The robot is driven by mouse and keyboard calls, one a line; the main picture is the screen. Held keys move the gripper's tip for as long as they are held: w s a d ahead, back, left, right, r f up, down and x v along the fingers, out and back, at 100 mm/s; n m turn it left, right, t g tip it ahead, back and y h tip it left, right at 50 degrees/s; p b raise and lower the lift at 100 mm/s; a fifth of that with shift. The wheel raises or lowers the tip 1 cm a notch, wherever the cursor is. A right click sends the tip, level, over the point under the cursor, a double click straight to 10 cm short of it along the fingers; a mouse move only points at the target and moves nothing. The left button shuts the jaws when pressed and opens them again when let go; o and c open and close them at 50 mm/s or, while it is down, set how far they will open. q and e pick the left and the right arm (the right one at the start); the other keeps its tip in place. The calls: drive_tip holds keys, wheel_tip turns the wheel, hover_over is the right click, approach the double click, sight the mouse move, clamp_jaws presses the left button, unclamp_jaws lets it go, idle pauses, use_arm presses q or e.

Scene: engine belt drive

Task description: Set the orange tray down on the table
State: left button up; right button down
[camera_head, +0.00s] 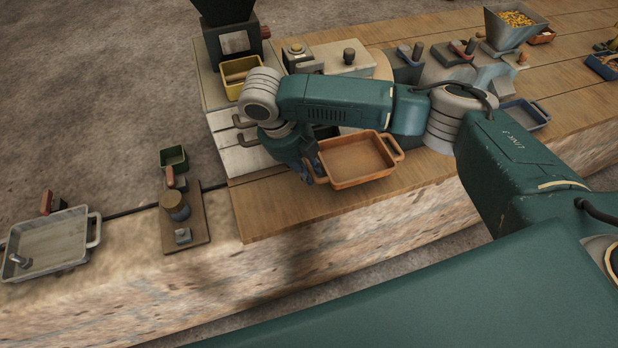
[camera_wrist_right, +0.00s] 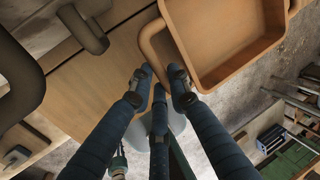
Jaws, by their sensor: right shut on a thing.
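The orange tray (camera_head: 358,182) is a shallow, empty rectangular pan with a looped handle at each end. It appears level, over the wooden table (camera_head: 275,205) near its front edge. I cannot tell whether its underside touches the wood. My right gripper (camera_head: 312,170) is shut on the tray's left handle and hides part of it. In the right wrist view the blue fingers (camera_wrist_right: 160,82) close at the handle, and the tray (camera_wrist_right: 205,75) fills the upper right. My left gripper is not in view.
Left of the tray stand pale plates with dark handles (camera_head: 246,140) and a yellow bin (camera_head: 242,72). A blue tray (camera_head: 540,112) lies to the right. A grey tray (camera_head: 50,240) and a small wooden board (camera_head: 184,240) lie at left. Bare wood shows left of the orange tray.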

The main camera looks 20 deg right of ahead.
wheel_tip(320, 180, down, 4)
drive_tip(key=shift+f, duration=0.1)
drive_tip(key=c, duration=1.6)
unclamp_jaws()
drive_tip(key=shift+c, duration=0.2)
drive_tip(key=b+v, duration=0.1)
drive_tip(key=v, duration=1.1)
